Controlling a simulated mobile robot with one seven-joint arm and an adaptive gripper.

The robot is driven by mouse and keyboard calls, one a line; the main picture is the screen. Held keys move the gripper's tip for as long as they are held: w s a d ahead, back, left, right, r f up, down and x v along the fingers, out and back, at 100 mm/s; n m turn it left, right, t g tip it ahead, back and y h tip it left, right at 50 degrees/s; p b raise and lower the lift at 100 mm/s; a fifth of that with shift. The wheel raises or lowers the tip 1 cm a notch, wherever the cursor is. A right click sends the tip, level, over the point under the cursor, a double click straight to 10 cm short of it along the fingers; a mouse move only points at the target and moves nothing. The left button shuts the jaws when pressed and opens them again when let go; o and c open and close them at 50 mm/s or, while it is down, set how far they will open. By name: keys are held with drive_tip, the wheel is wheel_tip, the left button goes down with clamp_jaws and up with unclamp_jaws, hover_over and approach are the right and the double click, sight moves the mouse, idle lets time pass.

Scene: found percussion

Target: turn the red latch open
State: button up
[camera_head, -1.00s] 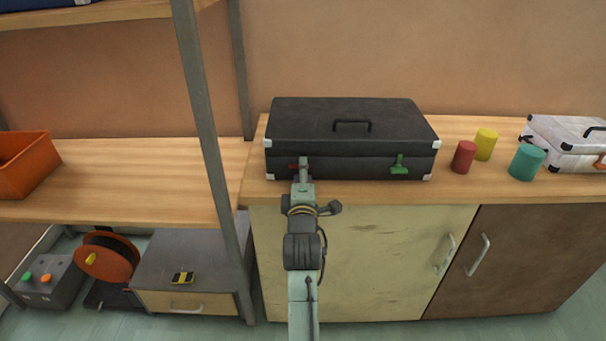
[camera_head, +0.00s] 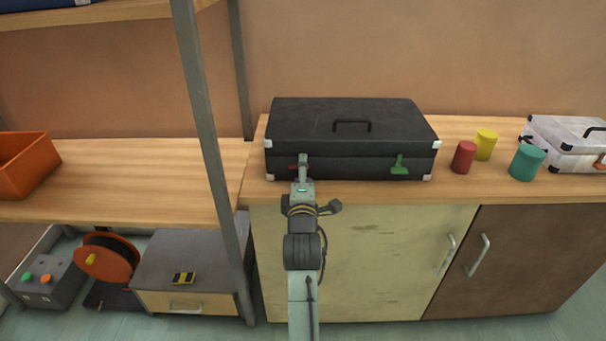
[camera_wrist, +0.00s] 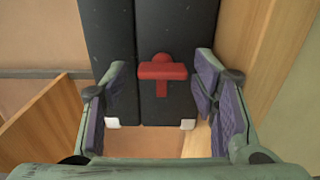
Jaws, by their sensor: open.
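The red latch (camera_wrist: 161,72) is a T-shaped piece on the front of the black case. In the wrist view its crossbar runs left-right and its stem points down the picture. In the head view only a bit of the red latch (camera_head: 293,167) shows beside my gripper. The black case (camera_head: 350,120) lies closed on the counter. My gripper (camera_head: 303,162) is at the left part of the case's front. In the wrist view my gripper (camera_wrist: 161,80) is open, one finger on each side of the latch, with gaps visible on both sides.
A green latch (camera_head: 399,166) sits on the case's front to the right. Red (camera_head: 464,157), yellow (camera_head: 486,144) and teal (camera_head: 527,162) cylinders and a white case (camera_head: 560,150) stand further right. A grey shelf post (camera_head: 205,120) rises left of my arm.

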drive_tip(key=shift+f, duration=0.2)
drive_tip(key=m, duration=0.4)
drive_tip(key=shift+a+m, duration=0.1)
drive_tip(key=shift+m, duration=0.2)
drive_tip(key=m, duration=0.8)
drive_tip(key=shift+r, duration=0.15)
drive_tip(key=m+b, duration=0.1)
drive_tip(key=m, duration=0.4)
drive_tip(key=shift+d, duration=0.2)
drive_tip(key=s+b, duration=0.2)
drive_tip(key=s, duration=0.8)
drive_tip(key=w+a+r+y, duration=0.2)
drive_tip(key=w+a+r, duration=0.3)
drive_tip(key=r, duration=0.2)
drive_tip(key=s+a+r+n+t+y+b, duration=0.1)
drive_tip(key=s+a+r+n+y, duration=0.1)
drive_tip(key=a+r, duration=0.4)
drive_tip(key=s+a+r+n+t+y+b, duration=0.2)
drive_tip(key=s+a+r+y, duration=0.3)
drive_tip(key=a, duration=0.5)
drive_tip(key=shift+s+r+n+y, duration=0.15)
drive_tip(key=shift+r+n+y, duration=0.3)
drive_tip(key=shift+n+y, duration=0.2)
